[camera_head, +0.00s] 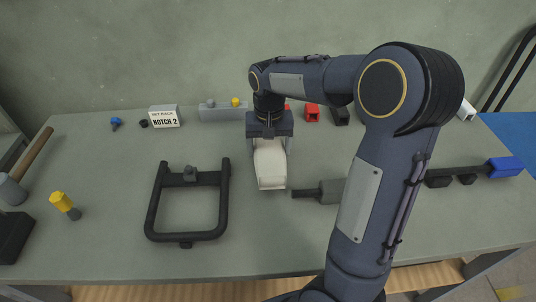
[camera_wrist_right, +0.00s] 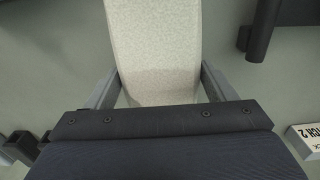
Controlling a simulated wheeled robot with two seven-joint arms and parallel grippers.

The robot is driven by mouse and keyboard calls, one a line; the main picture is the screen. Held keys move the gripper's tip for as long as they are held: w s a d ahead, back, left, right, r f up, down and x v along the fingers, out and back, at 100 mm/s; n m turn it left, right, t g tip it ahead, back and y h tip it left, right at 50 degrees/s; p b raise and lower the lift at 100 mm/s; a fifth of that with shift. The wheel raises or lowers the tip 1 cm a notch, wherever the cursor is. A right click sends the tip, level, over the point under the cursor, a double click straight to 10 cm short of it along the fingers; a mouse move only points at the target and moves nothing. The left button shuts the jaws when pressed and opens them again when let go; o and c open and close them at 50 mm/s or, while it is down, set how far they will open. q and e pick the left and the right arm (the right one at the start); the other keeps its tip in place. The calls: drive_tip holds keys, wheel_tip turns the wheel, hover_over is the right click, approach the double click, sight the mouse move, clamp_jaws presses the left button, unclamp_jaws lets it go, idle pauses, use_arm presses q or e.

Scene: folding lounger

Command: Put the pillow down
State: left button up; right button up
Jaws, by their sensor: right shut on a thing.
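The pillow (camera_head: 270,166) is a pale cream, rounded block near the middle of the table in the head view. My right gripper (camera_head: 269,148) reaches down over its far end and is shut on it. In the right wrist view the pillow (camera_wrist_right: 155,45) fills the space between the two fingers of my right gripper (camera_wrist_right: 160,88). I cannot tell whether its underside touches the table. My left gripper is not in view.
A black U-shaped frame (camera_head: 151,211) lies left of the pillow. A "NOTCH 2" sign (camera_head: 164,117) and a grey block (camera_head: 222,113) stand behind. A hammer (camera_head: 33,157) and yellow-topped peg (camera_head: 62,201) are at left.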

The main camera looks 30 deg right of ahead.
sight(268, 155)
drive_tip(key=shift+w+f, duration=0.2)
drive_tip(key=shift+f, duration=1.6)
drive_tip(key=shift+f, duration=0.2)
drive_tip(key=o, duration=1.1)
